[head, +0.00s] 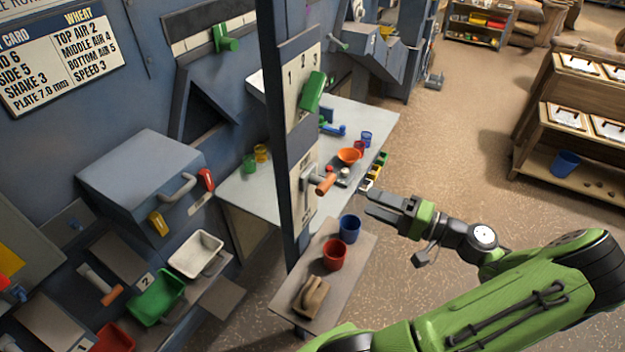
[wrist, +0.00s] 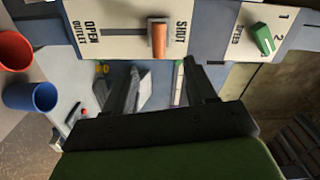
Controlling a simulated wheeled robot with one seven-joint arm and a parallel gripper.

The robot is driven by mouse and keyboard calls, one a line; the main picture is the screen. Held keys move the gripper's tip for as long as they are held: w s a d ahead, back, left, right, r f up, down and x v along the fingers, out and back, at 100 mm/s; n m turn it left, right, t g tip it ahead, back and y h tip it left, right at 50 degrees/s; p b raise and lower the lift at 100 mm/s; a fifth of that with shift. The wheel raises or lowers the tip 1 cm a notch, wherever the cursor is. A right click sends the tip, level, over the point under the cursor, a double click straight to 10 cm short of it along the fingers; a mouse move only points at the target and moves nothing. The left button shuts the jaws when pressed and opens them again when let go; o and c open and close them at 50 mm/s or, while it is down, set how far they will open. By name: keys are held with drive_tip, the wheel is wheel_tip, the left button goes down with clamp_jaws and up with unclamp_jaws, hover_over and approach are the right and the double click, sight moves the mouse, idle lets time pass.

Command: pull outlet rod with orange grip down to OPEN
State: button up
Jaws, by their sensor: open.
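The outlet rod's orange grip (head: 326,184) sticks out from a slotted plate on the blue post. In the wrist view the orange grip (wrist: 158,40) stands at the SHUT end of the slot in the outlet plate (wrist: 110,45); the OPEN end is to the left there. My gripper (head: 368,203) is open and empty, to the right of the grip and a little apart from it. In the wrist view the fingers of my gripper (wrist: 162,78) spread to either side of the grip's line, with the grip beyond their tips.
A green speed lever (head: 312,92) sits above on the same post. Below, a small shelf (head: 287,300) carries a blue cup (head: 349,229), a red cup (head: 334,255) and a tan object (head: 311,297). A table (head: 235,190) with small items stands behind. Open floor lies right.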

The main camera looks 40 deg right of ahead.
sight(322, 180)
drive_tip(key=p+x, duration=0.1)
drive_tip(key=x, duration=1.2)
drive_tip(key=shift+w+f+p, duration=0.1)
drive_tip(key=shift+w+p, duration=0.2)
drive_tip(key=shift+w, duration=0.15)
drive_tip(key=shift+s, duration=0.1)
drive_tip(key=shift+c, duration=0.2)
clamp_jaws()
